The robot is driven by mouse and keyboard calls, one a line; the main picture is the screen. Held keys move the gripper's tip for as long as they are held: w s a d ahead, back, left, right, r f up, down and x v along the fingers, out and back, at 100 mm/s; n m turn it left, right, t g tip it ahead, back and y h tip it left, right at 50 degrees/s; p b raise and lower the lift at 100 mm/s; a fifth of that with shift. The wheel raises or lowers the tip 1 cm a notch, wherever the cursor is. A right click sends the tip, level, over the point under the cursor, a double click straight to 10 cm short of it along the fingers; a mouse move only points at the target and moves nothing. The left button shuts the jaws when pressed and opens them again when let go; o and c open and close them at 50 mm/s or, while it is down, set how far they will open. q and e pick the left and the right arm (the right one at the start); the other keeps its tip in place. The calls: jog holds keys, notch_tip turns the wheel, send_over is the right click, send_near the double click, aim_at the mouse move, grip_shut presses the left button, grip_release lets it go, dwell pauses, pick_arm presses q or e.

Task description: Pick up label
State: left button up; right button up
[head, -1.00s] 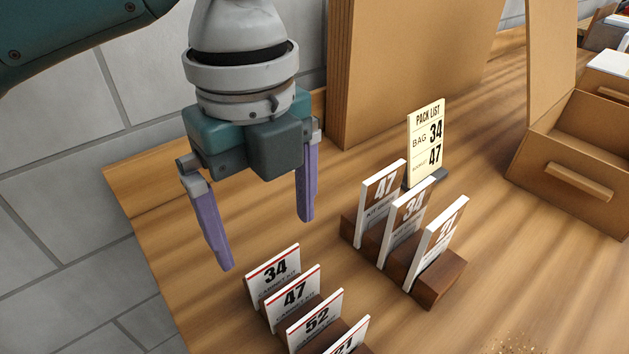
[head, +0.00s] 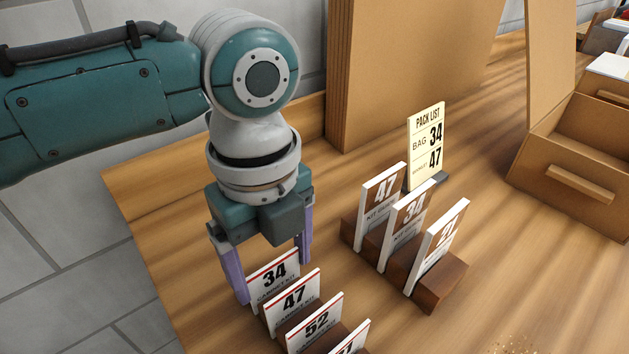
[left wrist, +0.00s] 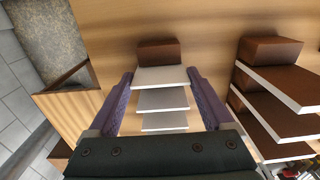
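My left gripper (head: 273,282) is open and empty, pointing down with purple fingers on either side of the white label 34 (head: 274,277) at the back of the front rack. In the left wrist view several white label edges (left wrist: 162,99) lie between the open fingers (left wrist: 159,73); numbers are not readable there. A second wooden rack (head: 436,284) holds labels 47 (head: 383,190), 34 (head: 411,210) and 21 (head: 449,230). My right gripper is out of view.
A cream pack list sign (head: 427,143) reads bag 34 and, below, 47. The wooden table is clear at front right.

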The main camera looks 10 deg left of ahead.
pick_arm(q)
jog(key=c, duration=0.7)
jog(key=shift+o, duration=0.2)
jog(key=shift+r, duration=0.1)
